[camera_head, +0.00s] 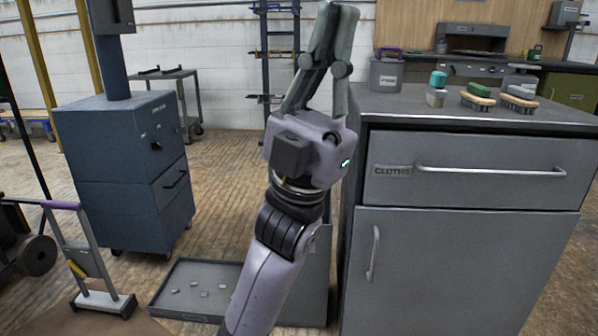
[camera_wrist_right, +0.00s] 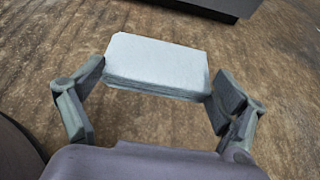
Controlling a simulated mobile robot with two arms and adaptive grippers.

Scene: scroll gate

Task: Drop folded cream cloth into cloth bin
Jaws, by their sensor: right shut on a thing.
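A pale, flat folded cloth (camera_wrist_right: 155,62) with layered edges shows in the right wrist view. It sits between the two fingers of my right gripper (camera_wrist_right: 157,85), which is shut on it, above the brown floor. My right gripper is outside the head view. My left gripper (camera_head: 336,12) points up in the middle of the head view, with no thing seen in it. Its fingers overlap from this side, so its opening is unclear. No bin marked for cloths is clearly seen; a closed drawer (camera_head: 480,190) on the grey cabinet reads CLOTHS.
A grey canister (camera_head: 385,77) and several brushes (camera_head: 478,97) stand on the cabinet top (camera_head: 440,115). A low dark tray (camera_head: 168,290) with small pieces lies on the floor. A blue cabinet (camera_head: 90,150) and a hand truck (camera_head: 85,250) stand at left.

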